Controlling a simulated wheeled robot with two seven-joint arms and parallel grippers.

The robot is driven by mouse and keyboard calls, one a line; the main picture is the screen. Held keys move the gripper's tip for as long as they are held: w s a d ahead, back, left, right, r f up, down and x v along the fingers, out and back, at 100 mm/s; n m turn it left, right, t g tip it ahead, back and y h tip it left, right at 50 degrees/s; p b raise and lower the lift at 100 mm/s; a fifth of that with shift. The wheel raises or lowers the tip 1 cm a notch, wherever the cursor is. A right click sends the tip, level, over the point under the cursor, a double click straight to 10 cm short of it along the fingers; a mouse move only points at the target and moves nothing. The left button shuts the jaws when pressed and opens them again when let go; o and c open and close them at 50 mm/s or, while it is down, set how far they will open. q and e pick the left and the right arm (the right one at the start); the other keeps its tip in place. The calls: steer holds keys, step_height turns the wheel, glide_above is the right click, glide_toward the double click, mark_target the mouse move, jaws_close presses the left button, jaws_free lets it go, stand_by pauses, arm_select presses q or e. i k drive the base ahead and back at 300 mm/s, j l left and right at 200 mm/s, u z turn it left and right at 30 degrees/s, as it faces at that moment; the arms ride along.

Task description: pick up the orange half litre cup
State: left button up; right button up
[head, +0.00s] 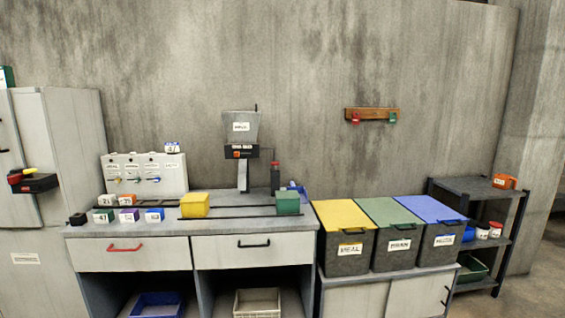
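A small orange cup-like thing (127,201) with a white label stands on the counter at the left, in a back row behind a purple-labelled one. Another orange thing (504,181) with a white label and what looks like a handle sits on top of the dark shelf at the far right. The labels are too small to read, so I cannot tell which one is the half litre cup. Neither of my grippers is in view.
The counter (225,225) holds small coloured cups, a yellow box (194,205), a green box (287,202), and a grey hopper machine (241,128). Lidded bins (349,258) stand to its right. A dark shelf (468,187) is at the far right, a grey cabinet (75,150) at the left.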

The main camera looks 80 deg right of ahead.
mark_target(500, 181)
steer(key=z, duration=4.3)
steer(key=i+z, duration=0.4)
steer(key=i, duration=1.8)
steer(key=l, duration=0.1)
